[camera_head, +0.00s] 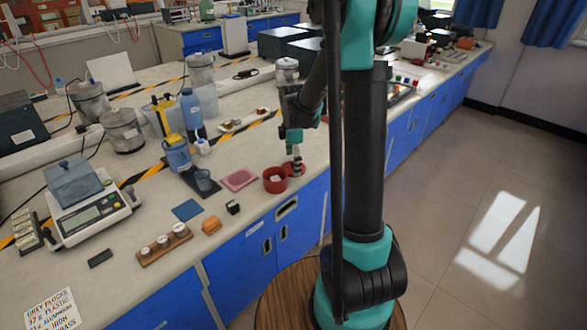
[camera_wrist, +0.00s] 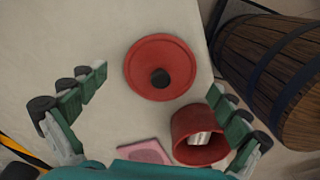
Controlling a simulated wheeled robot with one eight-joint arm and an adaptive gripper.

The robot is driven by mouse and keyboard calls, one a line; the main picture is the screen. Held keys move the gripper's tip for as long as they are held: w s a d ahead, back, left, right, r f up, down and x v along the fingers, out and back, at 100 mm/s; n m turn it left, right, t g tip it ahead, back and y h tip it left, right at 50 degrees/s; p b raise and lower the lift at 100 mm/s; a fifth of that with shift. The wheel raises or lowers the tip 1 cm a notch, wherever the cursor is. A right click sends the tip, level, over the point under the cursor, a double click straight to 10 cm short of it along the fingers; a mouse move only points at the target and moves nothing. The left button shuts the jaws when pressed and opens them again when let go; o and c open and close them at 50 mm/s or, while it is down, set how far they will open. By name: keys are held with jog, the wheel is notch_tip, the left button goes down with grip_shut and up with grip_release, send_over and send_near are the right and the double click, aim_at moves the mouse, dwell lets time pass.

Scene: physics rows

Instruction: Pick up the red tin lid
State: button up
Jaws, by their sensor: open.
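The red tin lid (camera_wrist: 142,58) is a round red disc with a dark knob in its middle. It lies flat on the pale bench in the wrist view, between and beyond my spread fingers. In the head view my gripper (camera_head: 295,160) hangs over the lid's spot and hides much of it. My gripper in the wrist view (camera_wrist: 158,82) is open with nothing between its fingers. The open red tin (camera_wrist: 182,125) stands beside the lid, close to my right finger. It also shows in the head view (camera_head: 271,186), just left of my gripper.
A pink mat (camera_head: 239,180) lies left of the tin. Orange, black and blue small items lie nearer the front edge. A white tray (camera_head: 244,124), blue bottle (camera_head: 192,112) and metal canisters stand behind. A wooden barrel (camera_wrist: 262,60) stands beyond the bench edge.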

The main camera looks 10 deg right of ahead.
jog(key=shift+c, duration=0.2)
jog(key=c, duration=1.2)
jog(key=shift+c, duration=0.2)
